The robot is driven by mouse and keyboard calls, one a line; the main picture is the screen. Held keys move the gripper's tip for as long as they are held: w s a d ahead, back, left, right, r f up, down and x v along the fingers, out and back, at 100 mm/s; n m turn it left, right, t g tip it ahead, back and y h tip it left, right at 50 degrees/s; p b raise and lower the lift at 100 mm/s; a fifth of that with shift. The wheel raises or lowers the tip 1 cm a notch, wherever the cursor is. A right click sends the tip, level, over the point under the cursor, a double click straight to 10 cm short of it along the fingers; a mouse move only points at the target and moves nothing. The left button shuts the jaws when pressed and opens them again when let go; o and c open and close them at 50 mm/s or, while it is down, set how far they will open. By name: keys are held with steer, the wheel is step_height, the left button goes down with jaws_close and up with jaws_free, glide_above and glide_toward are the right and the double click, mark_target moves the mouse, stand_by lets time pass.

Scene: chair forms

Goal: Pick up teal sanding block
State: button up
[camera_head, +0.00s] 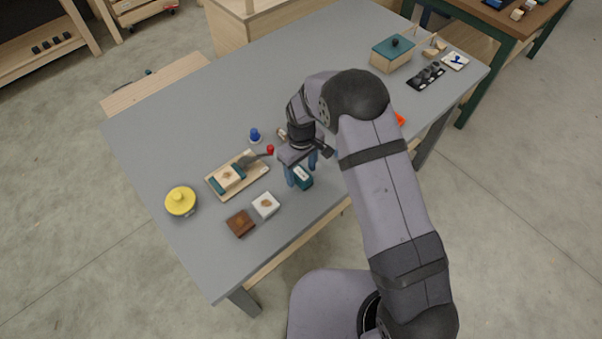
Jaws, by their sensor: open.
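The teal sanding block (304,183) appears to be the small teal block with a pale patch on top, on the grey table below my gripper. My gripper (301,172) points down with its blue fingers apart. The fingers overlap the block in this view, one at its left and one at its upper right. I cannot tell whether they touch it or how far above the table they are. Part of the block is hidden by the fingers.
A wooden tray (254,182) holding a teal-ended piece lies to the left. A white square (265,205), a brown block (240,223), a yellow round item (181,201) and a blue knob (255,135) are nearby. A teal-lidded box (392,54) stands far right.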

mark_target(301, 173)
steer(key=shift+f, duration=0.65)
steer(key=c, duration=1.1)
steer(key=shift+c, duration=0.2)
steer(key=shift+r, duration=0.1)
steer(key=shift+r+b, duration=1.55)
steer(key=shift+r, duration=3.45)
